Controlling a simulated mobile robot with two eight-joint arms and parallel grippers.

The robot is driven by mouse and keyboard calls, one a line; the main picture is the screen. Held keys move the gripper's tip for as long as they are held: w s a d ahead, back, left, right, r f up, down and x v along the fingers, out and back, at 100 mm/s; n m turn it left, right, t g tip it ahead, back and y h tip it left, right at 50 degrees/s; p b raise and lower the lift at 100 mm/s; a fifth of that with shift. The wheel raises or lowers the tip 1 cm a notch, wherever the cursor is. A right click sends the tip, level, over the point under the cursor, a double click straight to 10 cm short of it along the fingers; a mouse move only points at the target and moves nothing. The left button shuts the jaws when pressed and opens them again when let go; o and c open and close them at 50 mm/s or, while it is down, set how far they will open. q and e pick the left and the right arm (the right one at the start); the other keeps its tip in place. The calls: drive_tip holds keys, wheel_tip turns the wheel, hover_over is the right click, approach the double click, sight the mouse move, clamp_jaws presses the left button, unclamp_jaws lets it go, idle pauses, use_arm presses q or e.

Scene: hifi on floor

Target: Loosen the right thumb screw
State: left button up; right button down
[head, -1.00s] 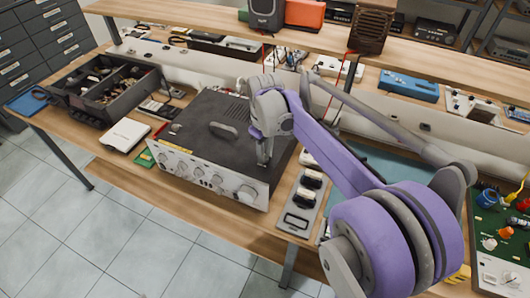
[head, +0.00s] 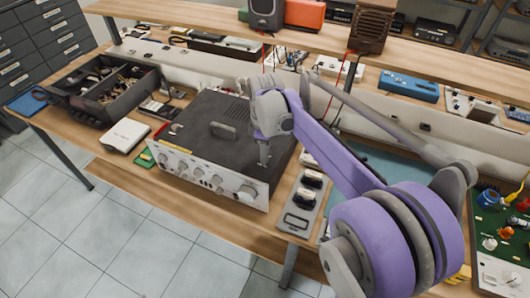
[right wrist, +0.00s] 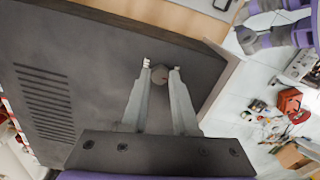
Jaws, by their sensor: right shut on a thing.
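The hifi unit, with a dark top (head: 205,112) and a silver front panel (head: 200,177) full of knobs, sits on the wooden bench. My right gripper (head: 264,162) reaches down to the right part of its top, close to the front edge. In the right wrist view, the fingers (right wrist: 160,70) are closed on the sides of the small grey right thumb screw (right wrist: 159,75), which stands at the dark cover's edge. The screw is hidden in the head view. My left gripper is in neither view.
A dark parts tray (head: 105,92) and a white box (head: 125,134) stand to the left. Black-topped parts (head: 312,179) stand close on the right. A shelf (head: 330,45) runs behind.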

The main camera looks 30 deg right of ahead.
idle(0.3)
drive_tip(key=c, duration=0.7)
unclamp_jaws()
drive_tip(key=shift+r, duration=0.1)
wheel_tip(320, 180, up, 11)
drive_tip(key=shift+f+p, duration=0.15)
drive_tip(key=shift+p, duration=0.2)
